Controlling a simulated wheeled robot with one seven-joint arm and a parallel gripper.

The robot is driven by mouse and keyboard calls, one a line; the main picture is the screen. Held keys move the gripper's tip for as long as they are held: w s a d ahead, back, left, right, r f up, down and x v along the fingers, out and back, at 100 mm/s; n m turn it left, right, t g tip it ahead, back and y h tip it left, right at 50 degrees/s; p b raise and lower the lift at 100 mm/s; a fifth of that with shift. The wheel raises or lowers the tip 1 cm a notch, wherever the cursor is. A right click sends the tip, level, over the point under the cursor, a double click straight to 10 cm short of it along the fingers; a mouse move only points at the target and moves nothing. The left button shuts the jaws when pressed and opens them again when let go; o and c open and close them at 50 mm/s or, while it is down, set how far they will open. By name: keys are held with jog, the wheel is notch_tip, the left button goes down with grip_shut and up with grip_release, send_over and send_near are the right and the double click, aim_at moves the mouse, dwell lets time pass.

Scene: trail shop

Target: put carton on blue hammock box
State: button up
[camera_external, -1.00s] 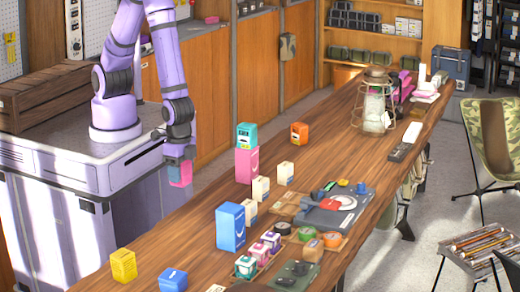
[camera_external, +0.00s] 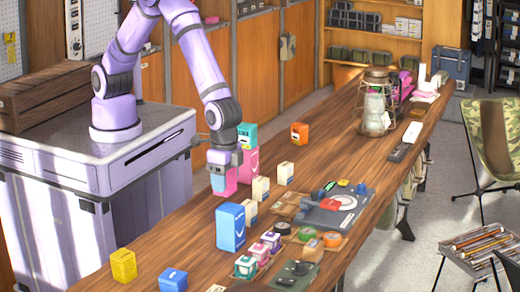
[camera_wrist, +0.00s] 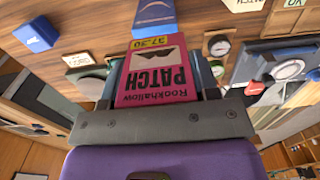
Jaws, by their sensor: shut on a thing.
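My gripper (camera_external: 222,172) is shut on a pink carton (camera_external: 230,183) and holds it above the table, behind the tall blue box. The tall blue box (camera_external: 230,230), which I take for the hammock box, stands upright on the table with a free top. In the wrist view a blue box (camera_wrist: 153,18) lies just beyond the carton, partly hidden by it. Its label is too small to read.
A teal box (camera_external: 247,134) sits on a tall pink box (camera_external: 252,164), close behind my gripper. A yellow box (camera_external: 123,265) and a low blue box (camera_external: 173,280) stand at the front left.

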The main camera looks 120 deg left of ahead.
aim_at(230, 195)
jog(key=shift+w+d+f, duration=0.1)
jog(key=shift+w+d, duration=0.25)
jog(key=shift+w, duration=0.45)
jog(key=shift+f, duration=1.7)
jog(key=shift+f, duration=0.15)
jog(key=o, duration=1)
